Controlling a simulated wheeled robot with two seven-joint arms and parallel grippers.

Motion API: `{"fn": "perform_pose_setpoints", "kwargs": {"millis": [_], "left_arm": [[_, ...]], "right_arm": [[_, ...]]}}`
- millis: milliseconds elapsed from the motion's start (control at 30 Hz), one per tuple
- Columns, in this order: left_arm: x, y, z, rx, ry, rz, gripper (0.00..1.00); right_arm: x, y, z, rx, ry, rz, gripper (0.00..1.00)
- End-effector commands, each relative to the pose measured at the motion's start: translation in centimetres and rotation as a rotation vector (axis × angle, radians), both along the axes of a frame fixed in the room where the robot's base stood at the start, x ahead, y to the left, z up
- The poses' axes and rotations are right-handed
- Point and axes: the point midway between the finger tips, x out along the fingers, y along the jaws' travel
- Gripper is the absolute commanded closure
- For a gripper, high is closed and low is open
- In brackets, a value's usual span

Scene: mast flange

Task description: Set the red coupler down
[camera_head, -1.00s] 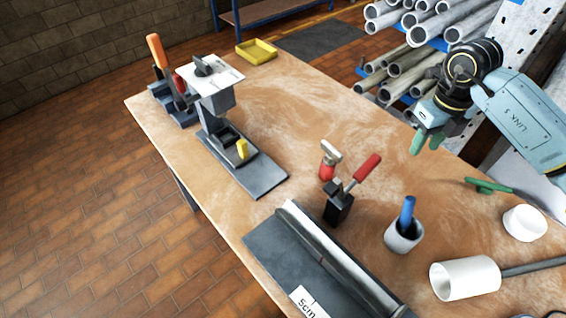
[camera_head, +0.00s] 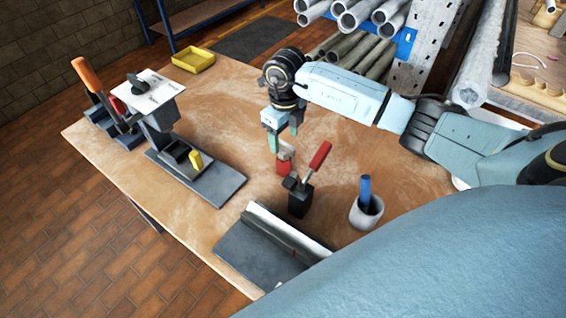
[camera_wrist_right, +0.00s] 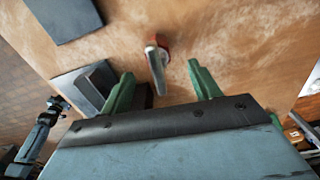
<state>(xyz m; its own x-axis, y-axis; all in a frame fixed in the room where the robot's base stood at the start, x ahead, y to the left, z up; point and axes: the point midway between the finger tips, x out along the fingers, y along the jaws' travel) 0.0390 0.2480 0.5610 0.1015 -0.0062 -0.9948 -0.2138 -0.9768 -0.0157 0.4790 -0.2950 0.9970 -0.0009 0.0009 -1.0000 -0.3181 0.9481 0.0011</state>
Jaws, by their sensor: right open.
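The red coupler (camera_head: 284,163), a small red piece with a grey lever, stands on the workbench (camera_head: 235,110) just behind the black clamp. My right gripper (camera_head: 283,141) is open, its green fingers pointing down over the coupler. In the right wrist view the coupler (camera_wrist_right: 157,63) lies between and slightly beyond the open fingertips (camera_wrist_right: 160,72), with a gap on each side. Its red body is partly hidden under its lever there, and partly by the clamp in the head view.
A black clamp with a red handle (camera_head: 318,158) stands close in front of the coupler. A grey cup with a blue item (camera_head: 366,210) is to its right. A grey fixture (camera_head: 200,178) and a yellow tray (camera_head: 193,59) are to the left. My arm hides the bench's right side.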

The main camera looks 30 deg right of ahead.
Motion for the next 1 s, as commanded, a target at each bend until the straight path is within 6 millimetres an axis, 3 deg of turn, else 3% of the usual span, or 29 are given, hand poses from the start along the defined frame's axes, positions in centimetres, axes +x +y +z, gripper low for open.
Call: {"fn": "perform_pose_setpoints", "kwargs": {"millis": [167, 433, 733, 1000], "left_arm": [[-0.2, 0.0, 0.3, 0.001, 0.003, 0.0, 0.64], [-0.7, 0.1, 0.8, 0.001, 0.01, 0.001, 0.64], [-0.7, 0.1, 0.8, 0.001, 0.012, 0.001, 0.64], [-0.7, 0.1, 0.8, 0.002, 0.012, 0.002, 0.64]], "right_arm": [[-0.2, 0.1, -1.3, -0.001, 0.002, -0.001, 0.38], [-0.4, 0.4, -5.0, 0.0, 0.002, 0.0, 0.38], [-0.4, 0.3, -5.6, -0.001, 0.0, 0.0, 0.38], [-0.4, 0.3, -5.6, -0.001, 0.0, 0.0, 0.72]]}}
